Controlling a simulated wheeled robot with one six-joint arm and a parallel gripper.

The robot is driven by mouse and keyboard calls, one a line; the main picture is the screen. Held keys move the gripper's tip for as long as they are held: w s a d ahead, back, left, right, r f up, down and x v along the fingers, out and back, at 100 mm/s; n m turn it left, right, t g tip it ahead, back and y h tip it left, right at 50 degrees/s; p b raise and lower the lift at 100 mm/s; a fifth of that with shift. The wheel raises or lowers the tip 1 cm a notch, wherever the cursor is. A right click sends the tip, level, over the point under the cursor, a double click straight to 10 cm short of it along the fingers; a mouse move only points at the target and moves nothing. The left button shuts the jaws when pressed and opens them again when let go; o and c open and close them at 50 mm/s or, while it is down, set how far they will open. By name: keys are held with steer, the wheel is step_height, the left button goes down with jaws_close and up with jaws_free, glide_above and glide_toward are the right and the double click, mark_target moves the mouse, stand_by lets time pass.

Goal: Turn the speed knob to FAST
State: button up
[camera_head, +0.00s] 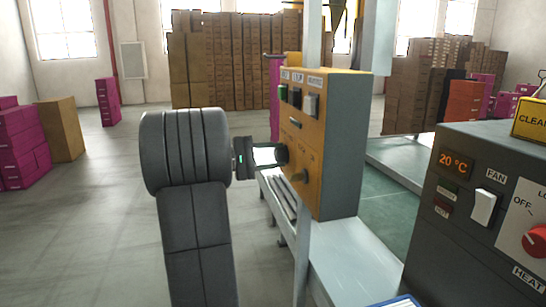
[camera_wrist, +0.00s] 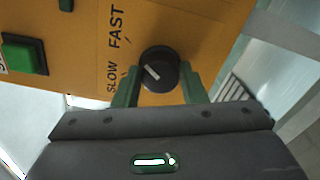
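The speed knob (camera_wrist: 160,68) is a round black knob with a white pointer stripe, on the yellow control panel (camera_wrist: 75,62). In the wrist view the words SLOW and FAST are printed sideways left of it, FAST above SLOW. The stripe slants from upper left to lower right, its upper-left end towards the marks. My gripper (camera_wrist: 160,84) has its green fingers on both sides of the knob, seemingly touching its sides. In the head view my gripper (camera_head: 269,155) reaches the side of the yellow panel (camera_head: 338,150), and the knob (camera_head: 282,154) is partly covered.
A green button (camera_wrist: 24,54) is left of the knob in the wrist view. A grey heater box (camera_head: 445,235) with a fan switch and red dial stands at right. Stacked boxes (camera_head: 235,60) fill the back.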

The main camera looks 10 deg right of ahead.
steer(key=o, duration=0.4)
steer(key=shift+o, duration=0.2)
steer(key=shift+a, duration=0.1)
steer(key=a+p, duration=0.1)
steer(key=a, duration=1.2)
steer(key=shift+s+a, duration=0.25)
steer(key=shift+a, duration=0.1)
steer(key=d, duration=1.4)
steer(key=shift+w+b, duration=0.25)
steer(key=shift+b, duration=0.2)
steer(key=shift+a, duration=0.15)
